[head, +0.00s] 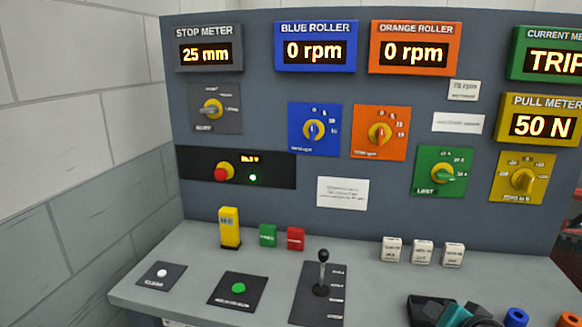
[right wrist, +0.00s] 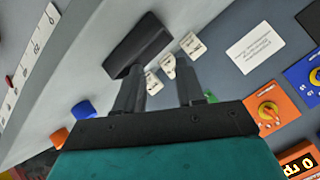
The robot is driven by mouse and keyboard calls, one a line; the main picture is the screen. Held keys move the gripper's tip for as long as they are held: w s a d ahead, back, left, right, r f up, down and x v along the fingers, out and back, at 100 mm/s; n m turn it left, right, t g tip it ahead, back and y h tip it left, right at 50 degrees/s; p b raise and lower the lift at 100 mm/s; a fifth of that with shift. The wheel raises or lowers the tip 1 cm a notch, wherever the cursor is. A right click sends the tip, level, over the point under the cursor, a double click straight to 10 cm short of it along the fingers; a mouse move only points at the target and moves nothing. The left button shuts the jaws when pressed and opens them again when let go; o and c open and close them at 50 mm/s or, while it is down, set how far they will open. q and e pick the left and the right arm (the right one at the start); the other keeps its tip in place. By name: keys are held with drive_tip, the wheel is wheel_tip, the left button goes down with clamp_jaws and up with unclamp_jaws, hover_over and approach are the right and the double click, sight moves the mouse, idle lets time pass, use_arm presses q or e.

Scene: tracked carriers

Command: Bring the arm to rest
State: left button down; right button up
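My right gripper (head: 428,303) shows at the bottom right of the head view, over the front of the grey console, with its teal body cut off by the frame. My left gripper is in neither view.
The upright panel (head: 270,100) with dials stands behind. A block wall (head: 70,130) is at left.

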drive_tip(key=s+a+f+n+g, duration=0.2)
drive_tip(key=s+a+n+g, duration=0.1)
drive_tip(key=s, duration=0.6)
drive_tip(key=s+a+f+n+g, duration=0.2)
drive_tip(key=s+a+f+n, duration=0.15)
drive_tip(key=s, duration=0.55)
drive_tip(key=s+a+f+n+g, duration=0.1)
drive_tip(key=s+a+n+g, duration=0.15)
drive_tip(key=s, duration=0.65)
drive_tip(key=w+a+f+n+t+y, duration=0.1)
drive_tip(key=w+a+f+t+y, duration=0.1)
drive_tip(key=w+f+t, duration=0.5)
wheel_tip(320, 180, down, 2)
drive_tip(key=shift+w+a+f+n, duration=0.2)
drive_tip(key=shift+w+a+n, duration=0.1)
drive_tip(key=shift+w, duration=0.1)
